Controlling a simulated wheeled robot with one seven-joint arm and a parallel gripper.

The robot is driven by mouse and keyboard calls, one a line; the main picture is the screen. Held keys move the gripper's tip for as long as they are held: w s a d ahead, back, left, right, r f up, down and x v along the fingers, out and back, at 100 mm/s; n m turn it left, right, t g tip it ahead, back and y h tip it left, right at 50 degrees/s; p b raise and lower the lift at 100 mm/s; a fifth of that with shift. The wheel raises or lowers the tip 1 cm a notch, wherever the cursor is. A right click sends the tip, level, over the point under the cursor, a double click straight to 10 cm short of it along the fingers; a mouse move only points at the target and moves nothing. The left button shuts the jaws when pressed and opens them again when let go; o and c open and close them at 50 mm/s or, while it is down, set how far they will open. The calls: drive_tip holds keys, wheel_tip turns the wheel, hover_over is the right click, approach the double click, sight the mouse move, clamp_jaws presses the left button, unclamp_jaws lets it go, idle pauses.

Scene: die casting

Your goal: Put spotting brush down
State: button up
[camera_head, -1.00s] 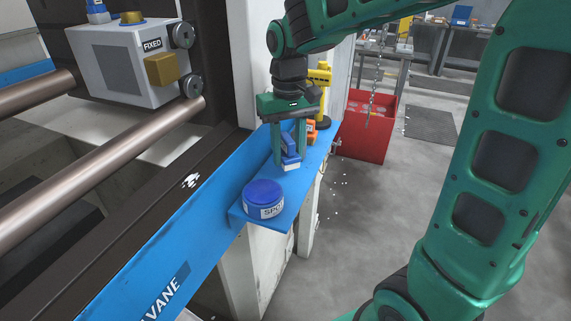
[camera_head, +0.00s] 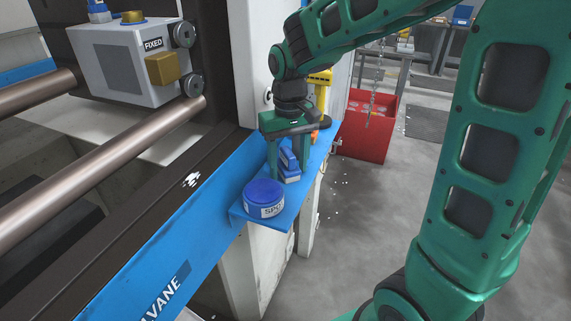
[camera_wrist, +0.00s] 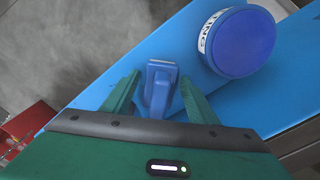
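The spotting brush (camera_head: 289,173) is a small blue piece with a pale edge low down. It appears to rest on the blue shelf (camera_head: 311,176), just behind a round blue tub (camera_head: 263,193). My gripper (camera_head: 288,170) is above the shelf with its fingers pointing down on either side of the brush. In the wrist view the brush (camera_wrist: 160,86) lies between my two green fingers, with a gap on each side. My gripper is open around it. The brush's underside is hidden, so its contact with the shelf is not fully visible.
The tub's white label is partly readable. A yellow item (camera_head: 320,80) and an orange item (camera_head: 315,136) stand farther back on the shelf, partly behind my gripper. A red bin (camera_head: 365,140) is on the floor to the right. Shelf room is narrow.

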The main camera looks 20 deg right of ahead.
sight(289, 153)
wheel_tip(289, 153, up, 12)
drive_tip(key=shift+r, duration=0.15)
idle(0.5)
drive_tip(key=s+d+f+m, duration=0.3)
drive_tip(key=s+d+f, duration=0.2)
drive_tip(key=s+d, duration=0.3)
drive_tip(key=s+d+f+m, duration=0.3)
drive_tip(key=s+d+f, duration=0.3)
drive_tip(key=s, duration=1)
drive_tip(key=d, duration=0.2)
drive_tip(key=shift+d+f, duration=0.3)
drive_tip(key=shift+d, duration=0.05)
drive_tip(key=shift+w+f, duration=0.25)
drive_tip(key=shift+w, duration=0.3)
